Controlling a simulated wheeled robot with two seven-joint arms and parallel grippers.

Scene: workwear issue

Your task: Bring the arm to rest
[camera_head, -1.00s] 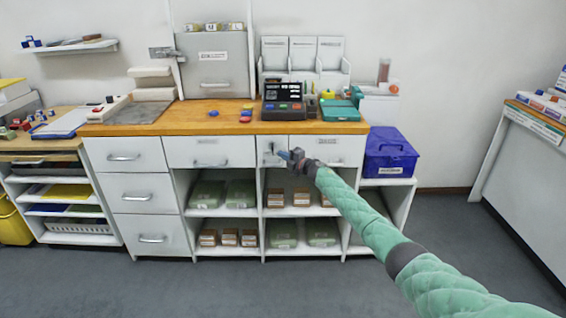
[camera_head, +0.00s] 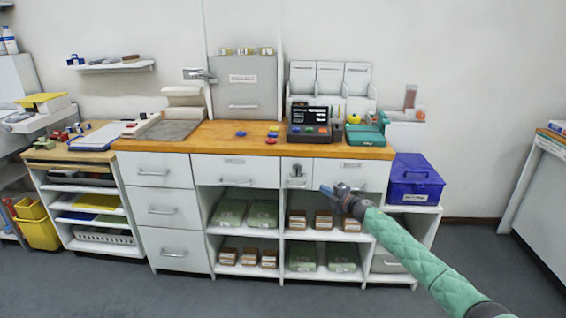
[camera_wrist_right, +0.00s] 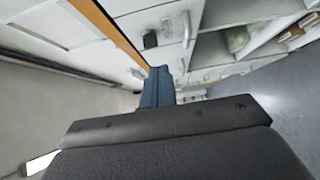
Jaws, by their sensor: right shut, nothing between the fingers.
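My right arm, in a green padded sleeve, comes in from the lower right in the head view. My right gripper (camera_head: 328,191) is shut and empty, in front of the drawer row of the white counter. It stands just right of a narrow drawer (camera_head: 297,168) with a dark grip or key piece on its front. In the right wrist view the blue fingers (camera_wrist_right: 157,88) are together, with drawer fronts and a dark knob (camera_wrist_right: 150,40) beyond them. I cannot tell the exact gap to the drawers. My left gripper is not in view.
The counter's wooden top (camera_head: 210,137) carries a dark terminal (camera_head: 309,124), a teal box (camera_head: 366,135) and small red and blue pieces. Open shelves below hold green packs (camera_head: 231,212) and brown boxes (camera_head: 298,219). A blue lidded bin (camera_head: 415,180) stands at the right. Floor in front is clear.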

